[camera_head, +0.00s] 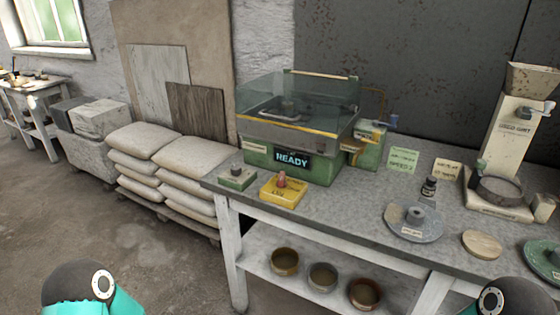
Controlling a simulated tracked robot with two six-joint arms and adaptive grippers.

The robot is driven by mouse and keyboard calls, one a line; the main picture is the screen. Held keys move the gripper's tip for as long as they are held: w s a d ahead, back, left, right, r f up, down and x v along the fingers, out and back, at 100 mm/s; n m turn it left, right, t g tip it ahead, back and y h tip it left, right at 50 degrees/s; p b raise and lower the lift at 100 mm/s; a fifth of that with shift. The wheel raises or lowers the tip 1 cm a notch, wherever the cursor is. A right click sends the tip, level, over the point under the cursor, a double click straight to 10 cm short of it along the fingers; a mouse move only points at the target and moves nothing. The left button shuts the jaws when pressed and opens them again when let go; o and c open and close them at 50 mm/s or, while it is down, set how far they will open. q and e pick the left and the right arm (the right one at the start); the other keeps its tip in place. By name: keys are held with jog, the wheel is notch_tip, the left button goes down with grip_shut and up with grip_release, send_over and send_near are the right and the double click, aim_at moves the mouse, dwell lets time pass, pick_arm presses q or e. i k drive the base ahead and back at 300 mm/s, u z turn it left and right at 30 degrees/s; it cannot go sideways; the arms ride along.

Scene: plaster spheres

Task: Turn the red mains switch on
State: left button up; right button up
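A red switch knob (282,179) stands upright on a small yellow box (284,194) near the front left edge of the grey bench. The box carries dark lettering too small to read surely. I cannot tell which position the knob is in. Behind it is a green machine with a clear cover (290,110); its front display (291,161) is lit and reads READY. Only rounded dark and teal parts of my arms show at the bottom left and bottom right. Neither gripper is in view.
A green box with a dark knob (237,179) sits just left of the yellow box. Discs (413,222) and a hopper stand (506,140) are on the right of the bench (345,205). Bowls stand on the shelf below. Stacked sacks (190,160) are left of the bench.

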aim_at(281, 183)
jog(key=u, duration=0.25)
jog(key=i, duration=0.7)
jog(key=u, duration=0.6)
